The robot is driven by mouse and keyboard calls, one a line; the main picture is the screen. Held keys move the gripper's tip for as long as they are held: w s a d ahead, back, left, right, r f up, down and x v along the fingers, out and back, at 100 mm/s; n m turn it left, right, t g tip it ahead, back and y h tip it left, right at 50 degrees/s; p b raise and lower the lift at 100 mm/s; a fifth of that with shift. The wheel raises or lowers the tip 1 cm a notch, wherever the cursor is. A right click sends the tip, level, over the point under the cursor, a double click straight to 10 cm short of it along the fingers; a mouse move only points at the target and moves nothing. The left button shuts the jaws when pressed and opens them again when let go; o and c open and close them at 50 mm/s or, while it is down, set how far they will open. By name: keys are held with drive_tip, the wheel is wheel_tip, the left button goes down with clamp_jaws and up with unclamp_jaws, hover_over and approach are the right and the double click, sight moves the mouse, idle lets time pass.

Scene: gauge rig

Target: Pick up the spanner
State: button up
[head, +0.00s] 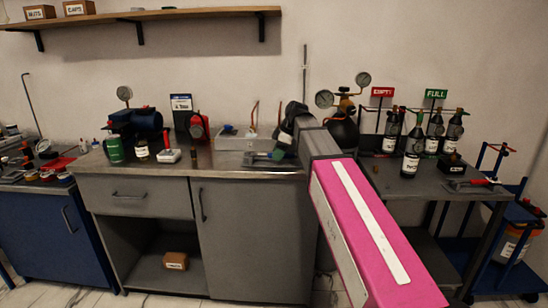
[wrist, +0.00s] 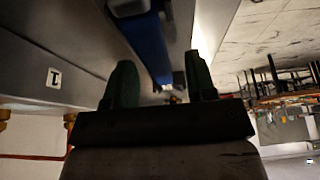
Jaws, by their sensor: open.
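A tool with a red grip and a grey metal end lies on the right-hand bench near its front edge, and looks like the spanner (head: 472,183). It is small, and I cannot be sure of its shape. In the wrist view the two green fingers (wrist: 160,85) stand apart. A blue bar-like shape (wrist: 150,45) shows beyond them; I cannot tell what it is. I see nothing held.
A pale tray (head: 236,140) stands behind my gripper. A red canister (head: 197,127) and a green mug (head: 115,150) are to the left. Several labelled bottles (head: 411,160) stand on the right bench (head: 395,183). My pink arm hides the gap between the benches.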

drive_tip(key=shift+f, duration=0.1)
idle(0.3)
clamp_jaws()
drive_tip(key=shift+r, duration=0.65)
drive_tip(key=r, duration=0.3)
drive_tip(key=shift+a+r, duration=0.2)
drive_tip(key=shift+r, duration=0.2)
drive_tip(key=s+a+r, duration=0.4)
drive_tip(key=a+r, duration=0.2)
drive_tip(key=a, duration=0.4)
drive_tip(key=shift+a+r, duration=0.2)
drive_tip(key=shift+a, duration=0.05)
